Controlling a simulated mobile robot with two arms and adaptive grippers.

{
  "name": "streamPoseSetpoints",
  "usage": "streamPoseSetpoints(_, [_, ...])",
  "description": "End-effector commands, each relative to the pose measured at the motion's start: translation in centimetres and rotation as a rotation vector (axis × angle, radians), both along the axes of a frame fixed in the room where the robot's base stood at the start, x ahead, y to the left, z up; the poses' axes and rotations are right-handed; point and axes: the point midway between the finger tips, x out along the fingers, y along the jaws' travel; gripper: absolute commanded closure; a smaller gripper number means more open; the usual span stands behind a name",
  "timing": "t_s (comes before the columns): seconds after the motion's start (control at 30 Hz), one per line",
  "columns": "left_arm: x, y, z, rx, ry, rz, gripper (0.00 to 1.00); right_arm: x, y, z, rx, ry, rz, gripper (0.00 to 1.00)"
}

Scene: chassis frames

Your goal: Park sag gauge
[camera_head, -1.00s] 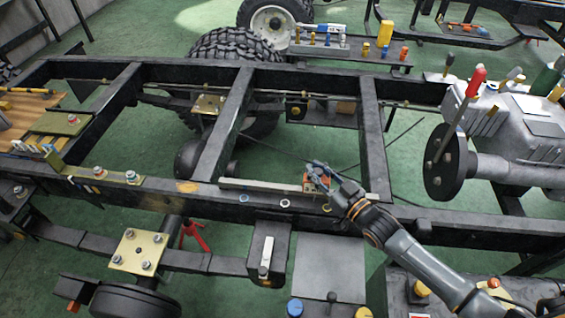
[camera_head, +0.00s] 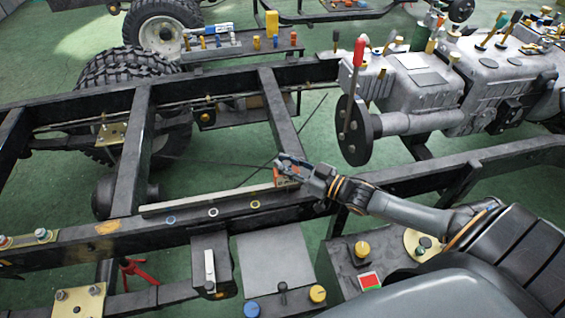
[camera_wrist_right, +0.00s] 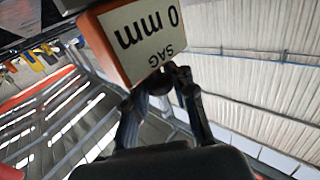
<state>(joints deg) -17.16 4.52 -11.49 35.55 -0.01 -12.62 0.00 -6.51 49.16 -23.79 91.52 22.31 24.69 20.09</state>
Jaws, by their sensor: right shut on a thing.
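The sag gauge shows as an orange block (camera_head: 288,178) at the right end of a long pale bar (camera_head: 205,199) lying along the near chassis rail (camera_head: 190,220). I cannot tell whether block and bar are one piece. In the right wrist view the orange block (camera_wrist_right: 107,47) carries a white label reading "SAG 0 mm", upside down. My right gripper (camera_head: 283,164) is shut on the block; its dark fingers (camera_wrist_right: 160,80) meet at the block's edge. Whether the gauge touches the rail is unclear. My left gripper is out of view.
Washers (camera_head: 213,212) lie on the near rail. A grey plate (camera_head: 275,260) and a dark box with a yellow knob (camera_head: 362,249) stand in front of it. A grey gearbox (camera_head: 420,85) with a red-handled lever (camera_head: 358,50) is at the right. A crossmember (camera_head: 280,115) rises behind the gripper.

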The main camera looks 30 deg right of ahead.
Motion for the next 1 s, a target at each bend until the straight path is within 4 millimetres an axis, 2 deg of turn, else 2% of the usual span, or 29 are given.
streamPoseSetpoints(0.07, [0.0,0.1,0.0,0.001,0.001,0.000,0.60,-0.4,0.3,-0.7,-0.001,0.014,0.005,1.00])
streamPoseSetpoints(0.1, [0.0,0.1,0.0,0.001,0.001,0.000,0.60,-0.4,0.3,-0.7,-0.001,0.014,0.005,0.74])
streamPoseSetpoints(0.2, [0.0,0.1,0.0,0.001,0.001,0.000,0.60,-0.4,0.3,-0.7,-0.002,0.013,0.005,0.54])
streamPoseSetpoints(0.5, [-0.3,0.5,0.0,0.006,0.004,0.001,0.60,-0.2,0.2,-0.3,-0.002,0.006,0.003,0.54])
streamPoseSetpoints(0.63, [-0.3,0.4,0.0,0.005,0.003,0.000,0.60,-0.8,-0.2,-0.4,-0.002,0.008,0.002,0.54])
streamPoseSetpoints(0.77, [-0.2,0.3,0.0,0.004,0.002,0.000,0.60,-2.4,-1.0,-0.4,-0.004,0.009,0.003,0.54])
streamPoseSetpoints(1.0, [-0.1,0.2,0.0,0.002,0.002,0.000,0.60,-6.6,-3.0,-0.5,-0.003,0.012,0.003,0.54])
